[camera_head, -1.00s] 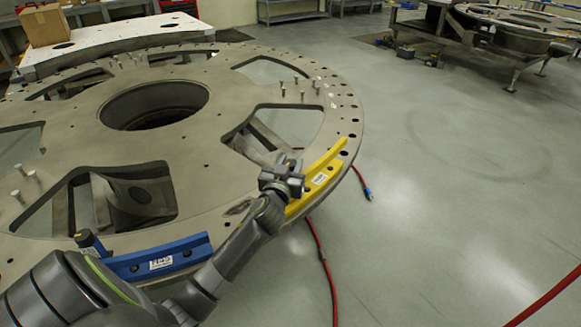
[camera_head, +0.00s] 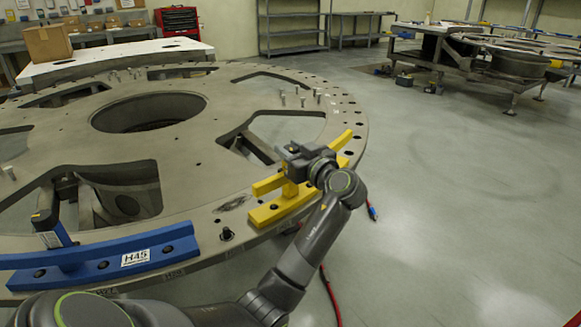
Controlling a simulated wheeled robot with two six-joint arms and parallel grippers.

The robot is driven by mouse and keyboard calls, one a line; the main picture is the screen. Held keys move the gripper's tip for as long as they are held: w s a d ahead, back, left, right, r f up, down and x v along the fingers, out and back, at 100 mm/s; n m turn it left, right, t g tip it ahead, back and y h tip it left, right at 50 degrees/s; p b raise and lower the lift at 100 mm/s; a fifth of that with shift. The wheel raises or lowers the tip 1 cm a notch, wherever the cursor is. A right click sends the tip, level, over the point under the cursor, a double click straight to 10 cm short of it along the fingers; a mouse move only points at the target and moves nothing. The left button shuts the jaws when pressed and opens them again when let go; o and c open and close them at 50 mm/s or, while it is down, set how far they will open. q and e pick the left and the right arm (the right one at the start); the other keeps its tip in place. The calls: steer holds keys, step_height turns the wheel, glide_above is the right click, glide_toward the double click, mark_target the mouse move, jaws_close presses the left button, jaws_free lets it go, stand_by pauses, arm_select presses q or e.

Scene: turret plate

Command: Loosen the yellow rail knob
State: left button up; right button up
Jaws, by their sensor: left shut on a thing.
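The yellow rail (camera_head: 266,214) lies along the right edge of the big round turret plate (camera_head: 185,185), with a raised yellow bar above its base. My left gripper (camera_head: 291,166) is over the middle of the rail, shut on the yellow rail knob (camera_head: 290,188). The gripper hides most of the knob, so I see only a small yellow part beneath it. How far the knob is turned cannot be seen. My right gripper is not in view.
A blue rail (camera_head: 103,272) labelled H45 with a dark upright knob (camera_head: 50,228) sits at the plate's near left edge. Loose bolts (camera_head: 300,98) stand on the plate. A red hose (camera_head: 330,295) lies on the floor (camera_head: 450,210), which is mostly clear at the right.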

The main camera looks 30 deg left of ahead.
arm_select(q)
steer(key=shift+w+f+n+g+y+b, duration=0.1)
steer(key=shift+f+n+g+y+b, duration=0.25)
steer(key=shift+n+g+b, duration=0.35)
steer(key=n+g+b, duration=0.1)
steer(key=g, duration=0.1)
steer(key=n+g+b, duration=0.1)
steer(key=shift+r+g+y, duration=0.2)
steer(key=shift+g+y, duration=0.15)
steer(key=shift+g, duration=0.05)
steer(key=shift+g+b, duration=0.3)
steer(key=shift+b, duration=0.25)
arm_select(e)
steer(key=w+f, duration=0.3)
arm_select(q)
steer(key=n+g+b, duration=0.3)
steer(key=g, duration=0.1)
steer(key=shift+r+g+b, duration=0.1)
steer(key=shift+g+b, duration=0.3)
steer(key=shift+r+n+g, duration=0.1)
steer(key=shift+n+g, duration=0.3)
steer(key=shift+n, duration=0.1)
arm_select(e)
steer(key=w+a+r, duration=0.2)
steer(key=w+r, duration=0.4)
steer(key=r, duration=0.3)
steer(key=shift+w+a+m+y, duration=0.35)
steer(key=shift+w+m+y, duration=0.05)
